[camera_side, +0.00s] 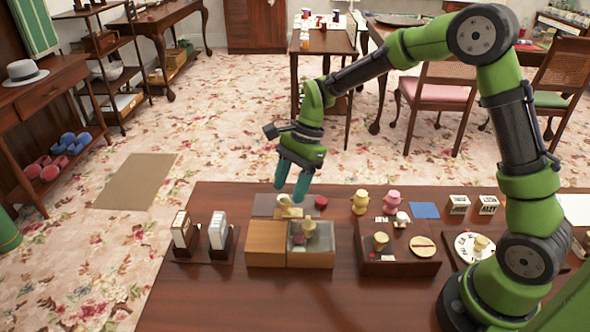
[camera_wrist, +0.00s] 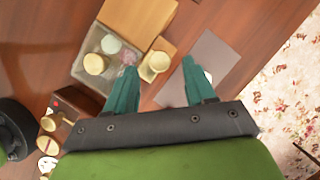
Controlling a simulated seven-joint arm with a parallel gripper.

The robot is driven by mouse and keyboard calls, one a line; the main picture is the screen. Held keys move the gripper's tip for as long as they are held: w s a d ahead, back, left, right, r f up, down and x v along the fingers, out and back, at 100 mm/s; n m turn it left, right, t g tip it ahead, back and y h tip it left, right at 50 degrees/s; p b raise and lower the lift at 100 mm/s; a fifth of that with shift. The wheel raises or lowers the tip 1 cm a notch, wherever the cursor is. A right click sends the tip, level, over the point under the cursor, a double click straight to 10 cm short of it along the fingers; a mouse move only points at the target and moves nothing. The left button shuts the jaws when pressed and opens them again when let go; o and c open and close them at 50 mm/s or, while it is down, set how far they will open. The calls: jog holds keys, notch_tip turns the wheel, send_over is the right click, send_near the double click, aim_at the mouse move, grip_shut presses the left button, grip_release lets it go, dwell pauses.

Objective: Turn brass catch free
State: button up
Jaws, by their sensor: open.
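I cannot make out a brass catch in either view. A wooden box (camera_side: 265,243) stands near the front of the table, with a flat wooden top on its left half. Its open right compartment (camera_side: 311,257) holds several small pieces, and the box also shows in the wrist view (camera_wrist: 138,18). My gripper (camera_side: 290,192) points down above the table behind the box, its teal fingers apart. A small pale yellow piece (camera_side: 289,210) lies below the fingers. In the wrist view my gripper (camera_wrist: 158,67) has a round cream-yellow piece (camera_wrist: 154,66) in line with the gap; contact is not visible.
A dark box (camera_side: 400,268) with cups and a round disc stands right of the wooden box. Two upright holders (camera_side: 217,232) stand left. Yellow (camera_side: 360,202) and pink (camera_side: 392,200) figures stand behind. The table's front left (camera_side: 230,300) is clear.

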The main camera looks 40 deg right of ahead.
jog(key=shift+x, duration=1.05)
grip_shut()
